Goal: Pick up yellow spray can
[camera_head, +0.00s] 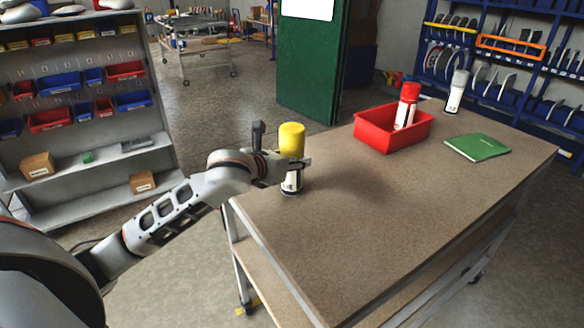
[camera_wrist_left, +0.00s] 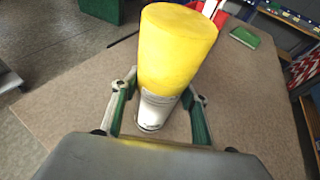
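The yellow spray can (camera_head: 292,141) has a yellow cap and a white body with a dark label. It stands upright at the near left corner of the table. My left gripper (camera_head: 294,165) is at the can's mid-height, with its fingers on either side of it. In the left wrist view the can (camera_wrist_left: 172,55) stands between the two green-padded fingers (camera_wrist_left: 160,100). Gaps show between the fingers and the white body, so the gripper looks open around it. The gripper hides part of the can's body in the head view. My right gripper is not in view.
The brown table (camera_head: 370,225) is mostly bare. A red bin (camera_head: 378,135) with a red-capped can (camera_head: 407,105) stands farther back. A white can (camera_head: 456,92) and a green booklet (camera_head: 478,147) are at the far end. A grey shelf (camera_head: 90,190) stands at left.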

